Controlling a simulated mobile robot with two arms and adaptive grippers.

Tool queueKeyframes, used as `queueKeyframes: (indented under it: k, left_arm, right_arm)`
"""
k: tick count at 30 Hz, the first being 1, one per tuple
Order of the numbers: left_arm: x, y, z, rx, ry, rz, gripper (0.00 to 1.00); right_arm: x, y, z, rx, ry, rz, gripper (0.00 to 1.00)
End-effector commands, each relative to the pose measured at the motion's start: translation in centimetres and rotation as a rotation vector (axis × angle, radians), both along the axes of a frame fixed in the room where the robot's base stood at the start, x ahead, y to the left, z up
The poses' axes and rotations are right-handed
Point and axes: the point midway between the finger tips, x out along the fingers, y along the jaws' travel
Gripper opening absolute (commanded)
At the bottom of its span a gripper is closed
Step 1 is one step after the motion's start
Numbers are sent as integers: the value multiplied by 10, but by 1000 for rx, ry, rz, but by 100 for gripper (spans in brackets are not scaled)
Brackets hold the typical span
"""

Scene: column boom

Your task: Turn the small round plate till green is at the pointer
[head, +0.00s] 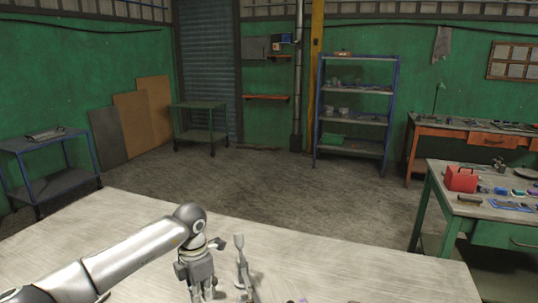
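My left arm comes in from the left over the pale tabletop (400,268). My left gripper (203,292) points down near the bottom edge of the head view. Its fingertips are at or below the frame edge, so I cannot tell whether it is open or holds anything. A grey upright metal piece (242,265) with a rounded top stands just right of the gripper; I cannot tell what it is. A tiny purple patch (303,301) shows at the bottom edge, mostly cut off. I cannot make out the small round plate, its green part or the pointer. My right gripper is not in view.
The tabletop right of the grey piece is clear. A green bench (440,200) at the right bears a red box (461,179) and small tools. A blue shelf rack (355,88), an orange workbench (470,130) and a blue cart (45,142) stand farther off.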

Motion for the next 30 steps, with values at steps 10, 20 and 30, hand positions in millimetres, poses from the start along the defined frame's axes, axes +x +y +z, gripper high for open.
queueKeyframes:
  k: [10,20,30]
  left_arm:
    - [15,-4,-2,-1,-1,1,0]
    - [16,-5,0,0,0,-1,0]
    - [28,-10,-2,0,0,0,0]
  right_arm:
    - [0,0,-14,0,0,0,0]
    - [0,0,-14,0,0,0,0]
    - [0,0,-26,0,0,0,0]
